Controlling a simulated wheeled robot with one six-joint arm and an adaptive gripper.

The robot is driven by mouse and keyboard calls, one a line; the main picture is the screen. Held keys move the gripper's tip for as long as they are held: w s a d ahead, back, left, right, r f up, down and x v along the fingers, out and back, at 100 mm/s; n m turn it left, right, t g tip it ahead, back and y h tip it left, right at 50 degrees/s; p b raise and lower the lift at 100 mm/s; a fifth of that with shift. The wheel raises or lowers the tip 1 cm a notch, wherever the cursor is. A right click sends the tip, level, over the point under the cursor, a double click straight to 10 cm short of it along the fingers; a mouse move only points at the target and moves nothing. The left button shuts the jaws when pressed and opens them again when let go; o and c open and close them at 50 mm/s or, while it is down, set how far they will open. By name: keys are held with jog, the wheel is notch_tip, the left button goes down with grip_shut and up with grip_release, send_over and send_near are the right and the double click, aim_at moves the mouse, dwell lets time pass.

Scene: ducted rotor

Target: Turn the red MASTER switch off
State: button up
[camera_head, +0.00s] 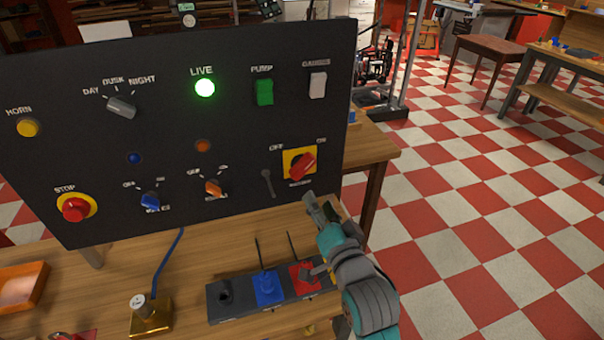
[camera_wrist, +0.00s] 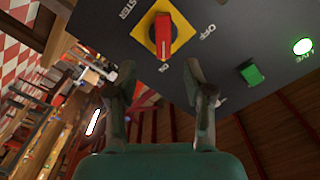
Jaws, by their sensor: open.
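The red MASTER switch (camera_head: 302,163) is a rotary handle on a yellow plate at the right of the dark panel (camera_head: 235,140). Its handle lies toward ON, with OFF to the left. In the wrist view the red handle (camera_wrist: 163,36) points down the picture to the ON mark, and OFF is to its right. My gripper (camera_head: 318,205) is in front of the panel, below the switch and apart from it. In the wrist view my gripper (camera_wrist: 162,82) has its two fingers spread and empty, with the switch above and between the fingertips.
The LIVE lamp (camera_head: 205,88) glows green. The checkered floor to the right is open.

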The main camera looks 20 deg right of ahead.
aim_at(304, 171)
jog(key=w, duration=1.1)
jog(key=shift+w+r, duration=0.1)
jog(key=shift+r, duration=0.2)
grip_shut()
